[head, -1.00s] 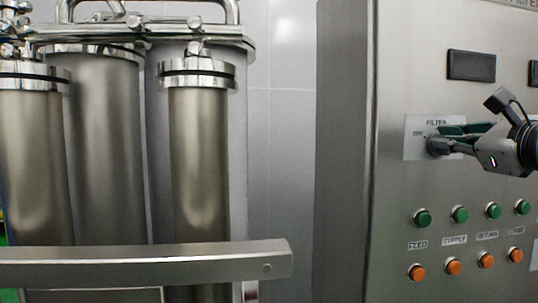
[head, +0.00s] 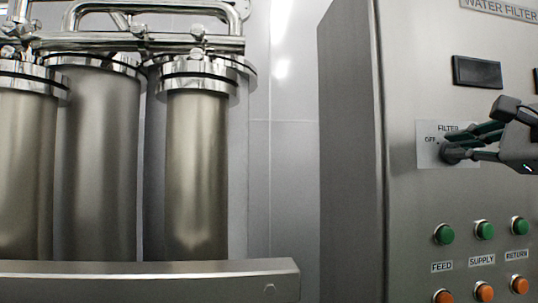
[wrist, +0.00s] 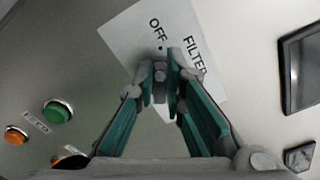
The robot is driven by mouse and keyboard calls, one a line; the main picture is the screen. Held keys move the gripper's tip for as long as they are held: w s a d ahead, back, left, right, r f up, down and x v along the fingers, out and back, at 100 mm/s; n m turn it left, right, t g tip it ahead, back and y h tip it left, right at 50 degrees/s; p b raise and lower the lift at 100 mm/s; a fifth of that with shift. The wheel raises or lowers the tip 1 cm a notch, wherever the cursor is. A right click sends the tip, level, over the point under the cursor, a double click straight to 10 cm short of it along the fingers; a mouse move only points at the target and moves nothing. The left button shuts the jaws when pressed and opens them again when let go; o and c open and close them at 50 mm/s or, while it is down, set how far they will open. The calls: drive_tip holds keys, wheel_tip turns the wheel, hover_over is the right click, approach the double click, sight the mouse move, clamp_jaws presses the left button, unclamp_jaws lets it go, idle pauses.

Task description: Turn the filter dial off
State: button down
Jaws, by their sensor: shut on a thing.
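The filter dial (head: 447,154) is a dark grey knob on a white label plate (head: 428,160) marked FILTER, with OFF at its left. The plate is on the front of the steel cabinet. My gripper (head: 456,147) reaches in from the right and is shut on the dial. In the wrist view, the fingertips of my gripper (wrist: 160,82) close on both sides of the dial (wrist: 160,65). The OFF mark shows just beyond the knob there. The fingers hide part of the plate and the knob's pointer direction is unclear.
Green buttons (head: 444,234) and orange buttons (head: 444,297) sit below the dial, with FEED, SUPPLY and RETURN labels. A dark display (head: 477,72) is above it. Tall steel filter cylinders (head: 195,170) and a steel beam (head: 150,280) stand at the left.

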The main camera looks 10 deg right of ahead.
drive_tip(key=c, duration=1.7)
unclamp_jaws()
drive_tip(key=shift+o, duration=0.2)
drive_tip(key=s, duration=1.2)
drive_tip(key=shift+d, duration=0.2)
